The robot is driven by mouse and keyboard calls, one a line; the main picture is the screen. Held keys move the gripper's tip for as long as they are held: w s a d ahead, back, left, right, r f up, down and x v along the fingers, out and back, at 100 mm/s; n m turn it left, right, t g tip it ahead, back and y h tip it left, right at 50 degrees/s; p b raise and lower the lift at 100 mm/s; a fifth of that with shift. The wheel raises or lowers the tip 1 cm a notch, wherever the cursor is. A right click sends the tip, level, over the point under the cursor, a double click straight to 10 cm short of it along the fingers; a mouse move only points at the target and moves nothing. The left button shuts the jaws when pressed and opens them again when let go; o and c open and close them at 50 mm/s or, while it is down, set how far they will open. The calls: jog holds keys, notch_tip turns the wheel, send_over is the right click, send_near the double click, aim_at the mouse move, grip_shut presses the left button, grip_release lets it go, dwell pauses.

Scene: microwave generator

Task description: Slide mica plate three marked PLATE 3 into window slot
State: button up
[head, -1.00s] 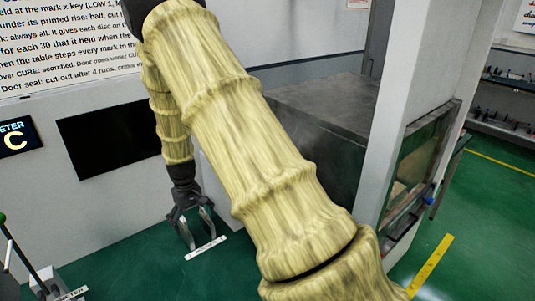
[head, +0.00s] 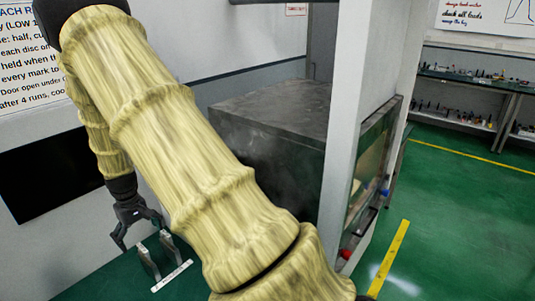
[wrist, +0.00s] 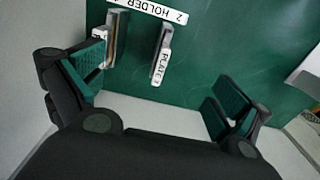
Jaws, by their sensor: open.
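In the wrist view, a plate with a white end tag (wrist: 160,62) stands on edge in a holder. Its tag reads PLATE and a small mark, perhaps 3. A second upright plate (wrist: 113,42) stands to its left, its tag partly hidden by the left finger. A white label reading HOLDER (wrist: 148,10) runs along the far side. My gripper (wrist: 155,86) is open and empty, its fingers spread wider than the tagged plate. In the head view, my gripper (head: 139,230) is beside and slightly above the two plates (head: 160,256). I cannot make out the window slot.
A dark metal cabinet (head: 265,120) stands behind my arm, with a pale post (head: 350,100) and glass front (head: 370,160) at right. A red knob (head: 346,253) sits low there. A grey wall is close behind my gripper.

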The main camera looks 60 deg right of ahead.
aim_at(144, 248)
jog(key=w+f, duration=0.1)
jog(key=f, duration=0.1)
jog(key=w+f+b, duration=0.1)
jog(key=shift+w+a+f, duration=0.1)
jog(key=shift+w+f, duration=0.1)
jog(key=shift+f, duration=0.2)
jog(key=shift+s+f+b, duration=1)
jog(key=shift+f+b, duration=0.05)
jog(key=shift+f, duration=0.5)
jog(key=shift+w+f+b, duration=0.15)
jog(key=shift+w+f, duration=0.2)
jog(key=shift+f, duration=0.25)
jog(key=shift+w+f+b, duration=0.15)
jog(key=shift+w+f, duration=0.2)
jog(key=shift+f, duration=0.25)
jog(key=shift+s+r, duration=0.35)
jog(key=shift+s, duration=0.05)
jog(key=shift+w+f, duration=0.2)
jog(key=shift+s+r, duration=0.1)
jog(key=shift+r, duration=0.05)
